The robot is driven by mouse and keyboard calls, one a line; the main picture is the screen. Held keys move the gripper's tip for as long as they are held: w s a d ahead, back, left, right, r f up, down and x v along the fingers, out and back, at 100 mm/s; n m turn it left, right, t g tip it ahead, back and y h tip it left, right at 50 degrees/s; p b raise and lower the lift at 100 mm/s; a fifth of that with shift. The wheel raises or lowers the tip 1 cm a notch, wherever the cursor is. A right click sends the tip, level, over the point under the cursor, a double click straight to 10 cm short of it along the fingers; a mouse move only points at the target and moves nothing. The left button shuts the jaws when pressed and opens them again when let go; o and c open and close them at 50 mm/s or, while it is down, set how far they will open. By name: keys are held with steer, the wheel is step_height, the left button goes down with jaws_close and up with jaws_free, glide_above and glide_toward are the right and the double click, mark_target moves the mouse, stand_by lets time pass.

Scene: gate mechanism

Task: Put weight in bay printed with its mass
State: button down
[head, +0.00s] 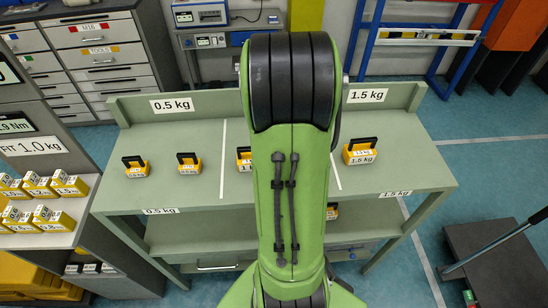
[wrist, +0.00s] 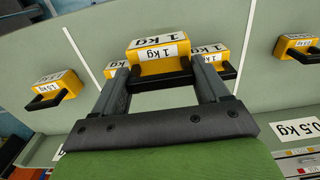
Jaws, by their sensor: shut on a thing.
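In the wrist view my gripper (wrist: 160,78) is shut on the black handle of a yellow weight (wrist: 158,50) labelled 1 kg. Two more 1 kg weights, a left one (wrist: 118,68) and a right one (wrist: 210,58), stand partly behind it. The held weight looks nearer the camera; I cannot tell its height above the bench. In the head view my arm hides the gripper, the held weight and most of the middle bay. The left bay, with its 0.5 kg sign (head: 176,105), holds two weights. The right bay, with its 1.5 kg sign (head: 367,95), shows one weight (head: 361,152).
White lines divide the green bench (head: 420,160) into bays, with a raised back panel. A grey stand (head: 30,250) at left carries several yellow weights and a "FIT 1.0 kg" display (head: 32,145). A dark platform cart (head: 500,265) stands at right.

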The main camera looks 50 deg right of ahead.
step_height(320, 180, down, 6)
steer(key=shift+f+b, duration=0.1)
steer(key=shift+b, duration=0.25)
steer(key=shift+f, duration=0.1)
jaws_free()
step_height(320, 180, up, 12)
steer(key=shift+r+p, duration=0.15)
steer(key=shift+p, duration=0.8)
steer(key=w+a+r+n+t, duration=0.2)
steer(key=a+r+n, duration=0.15)
steer(key=a, duration=0.65)
steer(key=s+a+r+n+t, duration=0.1)
steer(key=s+a+n, duration=0.2)
steer(key=a, duration=0.5)
steer(key=s+a+r+n+t, duration=0.1)
steer(key=s+a+n+t, duration=0.1)
steer(key=a, duration=0.6)
steer(key=shift+s+a+n+t, duration=0.25)
steer(key=shift+s+n, duration=0.4)
steer(key=shift+s, duration=0.35)
